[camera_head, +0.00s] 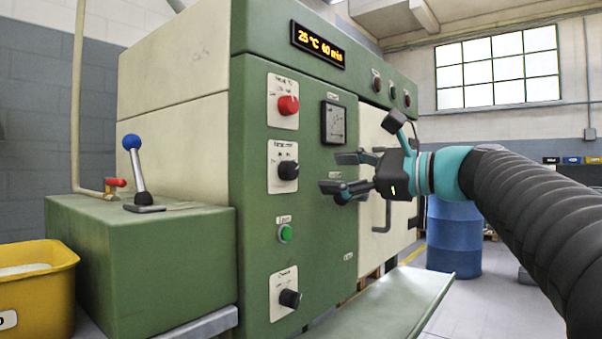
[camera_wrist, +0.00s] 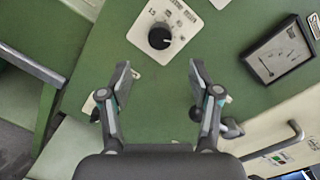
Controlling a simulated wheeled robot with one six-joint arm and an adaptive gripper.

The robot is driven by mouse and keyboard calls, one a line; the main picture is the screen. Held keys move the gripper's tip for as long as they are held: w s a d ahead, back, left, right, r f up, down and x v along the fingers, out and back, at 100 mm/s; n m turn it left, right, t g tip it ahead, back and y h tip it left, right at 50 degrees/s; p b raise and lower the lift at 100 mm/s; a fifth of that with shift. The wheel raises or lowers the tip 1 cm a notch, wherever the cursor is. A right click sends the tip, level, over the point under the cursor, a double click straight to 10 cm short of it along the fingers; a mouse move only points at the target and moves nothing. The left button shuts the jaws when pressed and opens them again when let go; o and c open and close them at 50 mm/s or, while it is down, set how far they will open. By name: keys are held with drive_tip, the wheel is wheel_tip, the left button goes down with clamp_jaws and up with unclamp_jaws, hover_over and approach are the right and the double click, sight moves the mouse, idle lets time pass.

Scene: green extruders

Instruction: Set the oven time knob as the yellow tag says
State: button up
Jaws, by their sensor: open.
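The time knob (camera_head: 288,170) is a black dial on a pale plate, on the green oven panel below a red knob (camera_head: 288,105). The lit display (camera_head: 318,45) above reads 25 °C and what looks like 60 min. My gripper (camera_head: 338,172) is open and empty, to the right of the time knob and apart from it, with its fingers towards the panel. In the wrist view the black knob (camera_wrist: 159,38) lies just beyond the gap between my open fingertips (camera_wrist: 158,76); its white mark points roughly right. I see no yellow tag in either view.
A dark gauge (camera_head: 334,122) sits right of the knobs. A green button (camera_head: 286,233) and another black knob (camera_head: 290,299) are below. The cream door has a handle (camera_head: 388,212). A green shelf (camera_head: 395,300) juts out low. A blue-topped lever (camera_head: 133,145) stands left.

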sight(295, 172)
drive_tip(key=x, duration=0.8)
drive_tip(key=shift+w+a, duration=0.2)
drive_tip(key=shift+a, duration=0.05)
